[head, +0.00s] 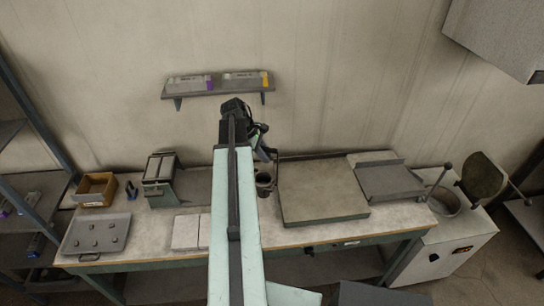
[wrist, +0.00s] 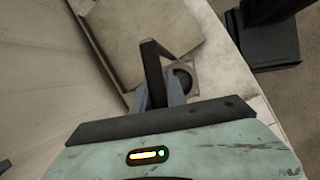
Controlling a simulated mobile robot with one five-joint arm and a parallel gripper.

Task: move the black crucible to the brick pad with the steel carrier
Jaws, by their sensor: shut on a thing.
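My gripper (head: 266,152) is above the bench's middle, partly behind my arm. Its fingers (wrist: 158,98) are shut on the upright dark bar of the steel carrier (wrist: 153,68); the carrier's thin rod (head: 276,172) hangs down in the head view. A dark round cup, apparently the black crucible (head: 263,178), is low beside the rod; it also shows in the wrist view (wrist: 183,77), just beyond the fingers. I cannot tell whether the carrier's ring encloses it or bears it. The brick pad (head: 186,232), pale and flat, lies at the bench's front, left of my arm, which hides its right end.
A large grey slab (head: 322,192) lies right of the carrier, with a grey tray (head: 388,181) beyond. The furnace (head: 440,201) at the right has its round lid raised. A press-like box (head: 160,178), a cardboard box (head: 96,189) and a tray of small pieces (head: 76,236) stand left.

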